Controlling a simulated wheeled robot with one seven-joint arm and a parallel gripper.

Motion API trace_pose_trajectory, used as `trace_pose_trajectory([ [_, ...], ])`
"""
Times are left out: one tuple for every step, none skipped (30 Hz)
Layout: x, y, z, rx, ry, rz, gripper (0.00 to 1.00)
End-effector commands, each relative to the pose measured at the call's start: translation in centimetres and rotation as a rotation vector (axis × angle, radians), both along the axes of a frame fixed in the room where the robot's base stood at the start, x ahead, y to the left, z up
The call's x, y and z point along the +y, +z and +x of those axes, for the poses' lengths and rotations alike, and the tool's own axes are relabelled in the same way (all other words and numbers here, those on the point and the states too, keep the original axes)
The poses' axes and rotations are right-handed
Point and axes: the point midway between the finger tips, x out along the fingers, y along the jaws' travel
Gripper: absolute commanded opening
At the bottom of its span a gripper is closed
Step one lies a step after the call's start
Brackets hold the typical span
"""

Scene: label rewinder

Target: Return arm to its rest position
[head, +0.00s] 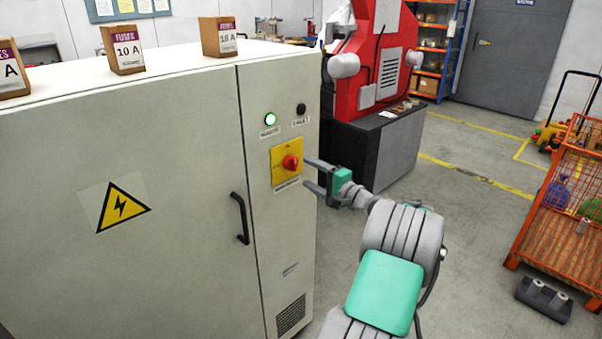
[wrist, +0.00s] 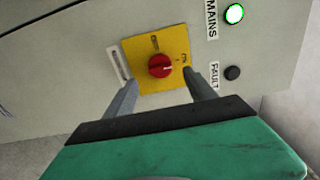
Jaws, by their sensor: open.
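My gripper (head: 314,175) is open and empty in front of the right-hand panel of a cream electrical cabinet (head: 160,110). Its two fingers point at a red rotary switch (head: 291,162) on a yellow plate (head: 279,150). In the wrist view the red switch (wrist: 160,66) lies between and beyond the fingertips (wrist: 158,80), with nothing held. Whether a fingertip touches the plate I cannot tell. My arm reaches in from the lower right in the head view.
A green lamp (head: 270,119) is lit beside a dark button (head: 301,109). A black door handle (head: 240,218) sticks out left of the gripper. Fuse boxes (head: 122,47) stand on top. A red machine (head: 372,60) is behind; an orange cage (head: 562,190) is right. Floor between is open.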

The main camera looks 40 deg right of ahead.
Motion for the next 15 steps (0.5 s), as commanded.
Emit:
trace_pose_trajectory([
  [-0.02,-0.02,-0.39,-0.001,-0.001,0.0,0.64],
  [-0.01,0.0,-0.51,-0.001,0.0,0.0,0.64],
  [0.0,0.02,-0.58,0.0,0.0,0.0,0.64],
  [0.02,0.03,-0.58,0.0,0.0,0.0,0.64],
  [0.02,0.04,-0.57,0.0,0.001,0.0,0.64],
  [0.02,0.04,-0.55,0.0,0.001,0.0,0.64],
  [0.02,0.04,-0.55,0.0,0.001,0.0,0.64],
  [0.02,0.05,-0.54,0.0,0.001,0.0,0.64],
  [0.02,0.04,-0.54,0.0,0.001,0.0,0.64],
  [0.02,0.04,-0.53,0.0,0.001,0.0,0.64],
  [0.02,0.04,-0.53,0.0,0.001,0.0,0.64],
  [0.02,0.04,-0.53,0.0,0.001,-0.001,0.64],
  [0.03,0.04,-0.52,0.0,0.001,-0.007,0.64],
  [0.03,0.04,-0.52,-0.001,0.001,-0.021,0.64],
  [0.07,-0.02,-0.52,0.0,0.002,-0.059,0.64],
])
